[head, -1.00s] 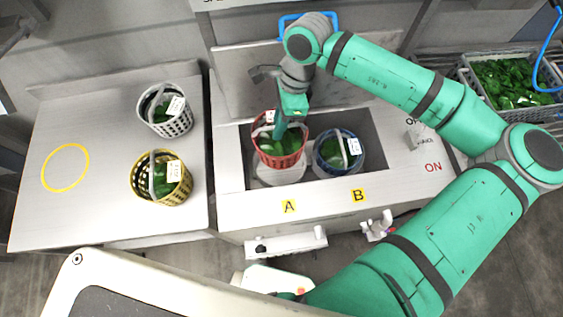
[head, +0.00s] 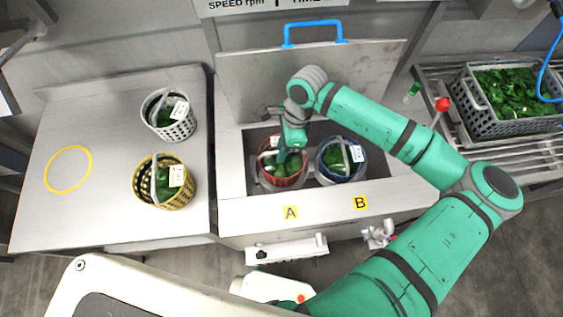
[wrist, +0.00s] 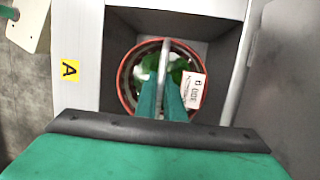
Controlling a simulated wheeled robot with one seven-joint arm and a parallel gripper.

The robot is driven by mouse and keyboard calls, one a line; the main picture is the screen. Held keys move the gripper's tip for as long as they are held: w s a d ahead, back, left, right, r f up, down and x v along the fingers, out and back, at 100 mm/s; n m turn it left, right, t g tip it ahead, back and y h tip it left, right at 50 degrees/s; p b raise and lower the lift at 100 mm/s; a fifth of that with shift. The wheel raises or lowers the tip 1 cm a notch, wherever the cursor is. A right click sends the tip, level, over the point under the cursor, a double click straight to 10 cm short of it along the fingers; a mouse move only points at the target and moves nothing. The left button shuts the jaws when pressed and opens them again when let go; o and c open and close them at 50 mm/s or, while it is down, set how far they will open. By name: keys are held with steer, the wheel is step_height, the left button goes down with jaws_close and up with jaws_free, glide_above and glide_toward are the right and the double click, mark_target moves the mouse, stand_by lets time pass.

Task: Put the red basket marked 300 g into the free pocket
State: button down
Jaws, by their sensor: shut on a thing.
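The red basket (head: 283,181) holds green leaves and sits low in the well at pocket A, with its rim near the level of the counter around it. In the wrist view the red basket (wrist: 122,88) has a white tag (wrist: 193,90) that reads 300 g upside down. My gripper (head: 285,155) is shut on the basket's handle (wrist: 164,58) from above. Whether the basket's bottom rests on the pocket's floor is hidden. The blue basket (head: 341,176), also with leaves, stands in pocket B beside it.
A grey-white basket (head: 178,129) and a yellow basket (head: 178,196) stand on the left counter, near an empty yellow ring (head: 90,160). An upright lid (head: 240,85) with a blue handle stands behind the well. A crate of greens (head: 480,118) is at the right.

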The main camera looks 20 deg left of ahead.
glide_above(281, 168)
steer(key=shift+w+f, duration=0.1)
steer(key=shift+f, duration=2.85)
steer(key=c, duration=1.9)
jaws_free()
steer(key=shift+f, duration=0.1)
steer(key=shift+o, duration=0.2)
steer(key=v, duration=1.2)
